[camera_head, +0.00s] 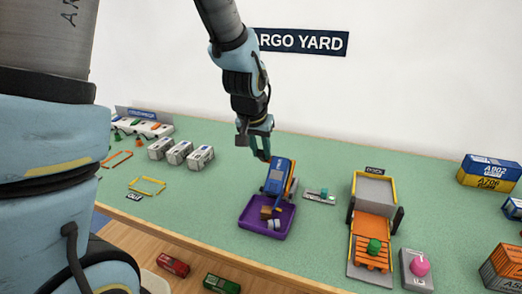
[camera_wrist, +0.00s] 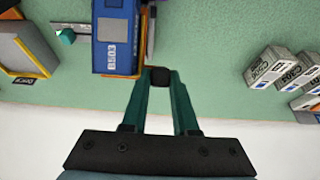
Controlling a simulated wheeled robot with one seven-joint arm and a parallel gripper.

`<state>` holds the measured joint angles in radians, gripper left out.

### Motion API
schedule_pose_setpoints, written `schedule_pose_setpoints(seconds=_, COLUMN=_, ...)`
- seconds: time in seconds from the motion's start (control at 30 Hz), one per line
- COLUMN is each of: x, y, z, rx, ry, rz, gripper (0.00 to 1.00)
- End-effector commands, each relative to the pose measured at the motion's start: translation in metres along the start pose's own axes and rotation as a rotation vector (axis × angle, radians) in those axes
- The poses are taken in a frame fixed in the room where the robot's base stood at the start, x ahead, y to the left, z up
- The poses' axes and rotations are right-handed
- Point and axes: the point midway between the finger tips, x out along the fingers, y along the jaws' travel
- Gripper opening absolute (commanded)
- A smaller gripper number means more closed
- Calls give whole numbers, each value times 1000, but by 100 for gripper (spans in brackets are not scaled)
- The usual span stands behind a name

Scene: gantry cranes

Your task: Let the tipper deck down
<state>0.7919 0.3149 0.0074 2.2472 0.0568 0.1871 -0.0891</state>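The tipper (camera_head: 292,186) stands mid-table with a blue container (camera_head: 279,174) on its orange-edged deck. The deck looks tilted, its low end toward the purple tray (camera_head: 246,223). A black knob (camera_wrist: 160,77) sits at the tipper's rear end. My gripper (camera_head: 262,156) is at that raised rear end. In the wrist view its teal fingers (camera_wrist: 161,80) are on either side of the knob with no clear gap. The deck's hinge is hidden.
The tray holds a brown box (camera_head: 266,212) and pale pieces. A small grey base with a green part (camera_head: 323,194) stands right of the tipper. A larger orange-decked rig (camera_head: 373,228) is farther right. Several white containers (camera_head: 180,151) stand left, with clear green table between.

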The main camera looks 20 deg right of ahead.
Motion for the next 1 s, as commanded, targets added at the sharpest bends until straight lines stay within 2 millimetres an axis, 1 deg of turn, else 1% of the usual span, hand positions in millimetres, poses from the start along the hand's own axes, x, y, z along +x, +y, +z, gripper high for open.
schedule_pose_setpoints(seconds=0.03, x=0, y=0, z=0, rx=0, ry=0, rz=0, gripper=5)
schedule_pose_setpoints(seconds=0.1, x=0, y=0, z=0, rx=0, ry=0, rz=0, gripper=0)
schedule_pose_setpoints(seconds=1.0, x=0, y=1, z=0, rx=1, ry=0, rz=1, gripper=0)
